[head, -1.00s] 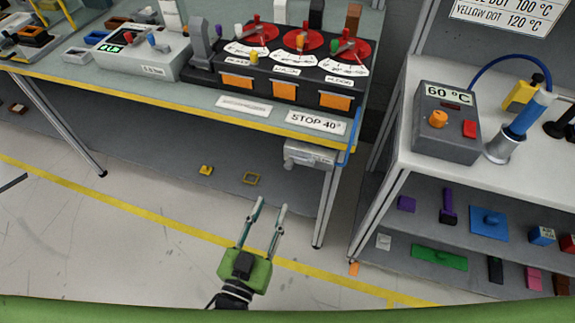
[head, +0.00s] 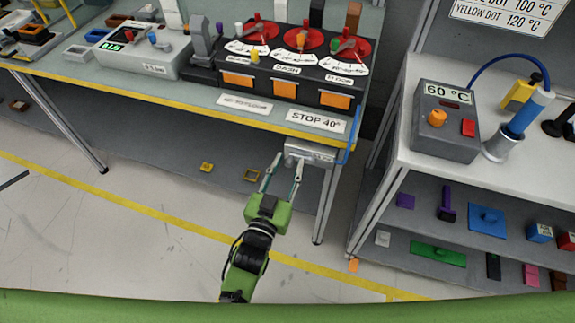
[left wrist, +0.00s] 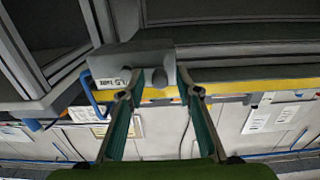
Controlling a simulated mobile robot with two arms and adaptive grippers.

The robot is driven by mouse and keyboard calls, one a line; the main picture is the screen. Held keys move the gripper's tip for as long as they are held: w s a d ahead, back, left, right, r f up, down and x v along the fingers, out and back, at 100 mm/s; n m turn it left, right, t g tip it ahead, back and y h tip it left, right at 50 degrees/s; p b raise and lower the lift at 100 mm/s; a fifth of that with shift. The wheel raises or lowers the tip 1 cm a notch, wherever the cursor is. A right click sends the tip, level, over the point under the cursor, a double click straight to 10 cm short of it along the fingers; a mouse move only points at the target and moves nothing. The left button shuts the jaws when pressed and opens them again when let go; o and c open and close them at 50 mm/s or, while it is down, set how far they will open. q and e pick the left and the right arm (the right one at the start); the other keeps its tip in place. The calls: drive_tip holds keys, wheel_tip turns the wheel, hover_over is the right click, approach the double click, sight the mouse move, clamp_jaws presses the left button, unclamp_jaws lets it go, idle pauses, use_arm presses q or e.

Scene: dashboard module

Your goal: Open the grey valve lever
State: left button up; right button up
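A grey valve unit (head: 316,150) is mounted under the front right corner of the workbench. In the left wrist view it shows as a grey box (left wrist: 128,58) with a small label and a rounded grey knob-like part (left wrist: 157,77). I cannot clearly make out the lever's shape or position. My left gripper (head: 288,160) is open, with its fingers pointing up at the unit's underside and left end. In the left wrist view its fingertips (left wrist: 160,77) lie on both sides of the rounded part; whether they touch it I cannot tell. My right gripper is not in view.
A blue bent handle or pipe (head: 350,138) is beside the unit, near the bench leg (head: 326,205). The bench's yellow front edge (head: 170,102) is just above. A white-topped shelf (head: 410,150) stands to the right. The floor in front is clear.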

use_arm(q)
clamp_jaws()
drive_tip(key=shift+f+n, duration=0.15)
drive_tip(key=shift+n, duration=0.15)
drive_tip(key=s+d+f+n+b, duration=0.1)
drive_tip(key=d+f+n+b, duration=0.2)
drive_tip(key=n, duration=1.4)
drive_tip(key=shift+s+d+f, duration=0.3)
drive_tip(key=shift+d+f, duration=0.55)
drive_tip(key=shift+f, duration=0.1)
drive_tip(key=shift+n, duration=0.3)
unclamp_jaws()
